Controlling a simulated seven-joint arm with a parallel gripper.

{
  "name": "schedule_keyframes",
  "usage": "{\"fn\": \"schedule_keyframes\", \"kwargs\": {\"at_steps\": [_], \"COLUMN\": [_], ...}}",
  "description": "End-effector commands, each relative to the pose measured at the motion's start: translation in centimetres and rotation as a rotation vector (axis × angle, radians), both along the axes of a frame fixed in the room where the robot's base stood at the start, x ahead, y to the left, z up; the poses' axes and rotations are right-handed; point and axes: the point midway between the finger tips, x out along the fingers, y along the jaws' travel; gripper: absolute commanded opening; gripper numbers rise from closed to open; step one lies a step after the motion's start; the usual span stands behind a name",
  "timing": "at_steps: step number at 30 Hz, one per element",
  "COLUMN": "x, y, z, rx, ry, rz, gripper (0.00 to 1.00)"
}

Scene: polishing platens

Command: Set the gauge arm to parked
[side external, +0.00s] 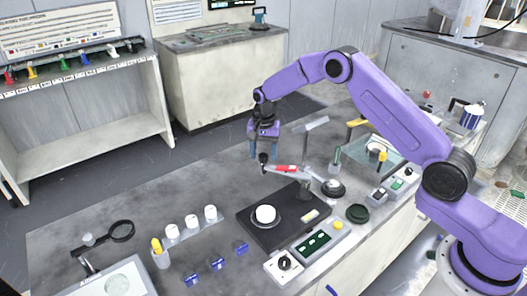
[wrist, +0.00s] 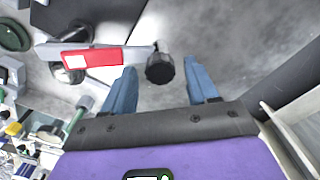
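The gauge arm (side external: 292,170) is a light grey bar with a red label and a black knob (side external: 263,159) at its free end. It reaches left from a post on a round dark base (side external: 334,189), behind the black plate. In the wrist view the gauge arm (wrist: 93,58) comes in from the left, and its knob (wrist: 160,69) shows between my blue fingertips. My gripper (side external: 262,152) points down over the knob, with a finger on either side. It is open, with gaps beside the knob in the wrist view. No finger contact is visible.
A black plate (side external: 250,228) bears a white round piece (side external: 265,214). A control box (side external: 284,264) with a dial stands in front. White cups (side external: 191,222) and a magnifier (side external: 120,231) are at left. The bench behind the cups is bare.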

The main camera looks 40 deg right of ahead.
Motion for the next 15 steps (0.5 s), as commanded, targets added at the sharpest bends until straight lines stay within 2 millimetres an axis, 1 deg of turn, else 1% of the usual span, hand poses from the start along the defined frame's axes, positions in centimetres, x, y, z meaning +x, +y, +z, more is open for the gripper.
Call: {"fn": "schedule_keyframes", "kwargs": {"at_steps": [4,7,11,15], "x": [0.0,0.0,0.1,0.1], "y": [0.1,0.1,0.1,0.1], "z": [0.6,1.7,4.2,7.2], "rx": [0.0,0.001,0.001,0.001], "ry": [0.0,-0.002,-0.004,-0.004], "rz": [0.002,0.002,0.003,0.001], "gripper": [0.58,0.58,0.58,0.58]}}
